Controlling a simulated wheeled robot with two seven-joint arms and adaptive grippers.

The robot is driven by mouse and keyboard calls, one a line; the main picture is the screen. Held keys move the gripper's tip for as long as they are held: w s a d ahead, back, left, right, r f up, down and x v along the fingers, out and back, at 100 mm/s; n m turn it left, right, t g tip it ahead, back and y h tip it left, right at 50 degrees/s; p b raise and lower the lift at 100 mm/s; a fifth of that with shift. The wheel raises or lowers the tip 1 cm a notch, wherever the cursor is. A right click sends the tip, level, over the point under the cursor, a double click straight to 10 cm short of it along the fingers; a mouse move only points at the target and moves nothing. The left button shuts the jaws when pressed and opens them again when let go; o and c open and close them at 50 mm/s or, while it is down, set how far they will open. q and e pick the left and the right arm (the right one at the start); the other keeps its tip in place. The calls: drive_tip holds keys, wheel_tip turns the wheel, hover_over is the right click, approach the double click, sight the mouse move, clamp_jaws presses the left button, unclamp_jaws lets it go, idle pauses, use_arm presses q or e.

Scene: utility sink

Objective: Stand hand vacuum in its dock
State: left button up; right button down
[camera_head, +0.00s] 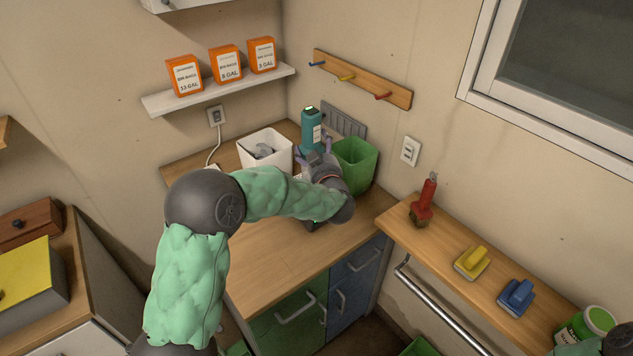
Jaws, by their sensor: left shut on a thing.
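A teal upright body with a dark top and a pale label, which I take for the hand vacuum (311,127), shows at the back of the counter. My left gripper (314,153) reaches over the counter with its fingers at the lower end of this body and is shut on it. Its lower part is hidden by the gripper. I cannot make out the dock for certain. A white cord runs from the wall outlet (216,115) down behind my left arm. A small dark piece with a green light (312,223) shows under my wrist. My right gripper is out of view.
A white bin (265,141) with grey contents stands left of the gripper, a green bin (358,163) close on its right. The wooden counter (270,270) is clear in front. A right-hand ledge (440,245) holds a red-handled brush, yellow and blue scrubbers and a green tub.

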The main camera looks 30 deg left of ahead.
use_arm(q)
wheel_tip(320, 180, down, 10)
drive_tip(key=shift+r+b, duration=0.1)
drive_tip(key=shift+b, duration=1.1)
drive_tip(key=shift+r, duration=0.1)
drive_tip(key=shift+f, duration=0.2)
drive_tip(key=o, duration=1.5)
drive_tip(key=shift+f, duration=0.15)
drive_tip(key=shift+s, duration=0.1)
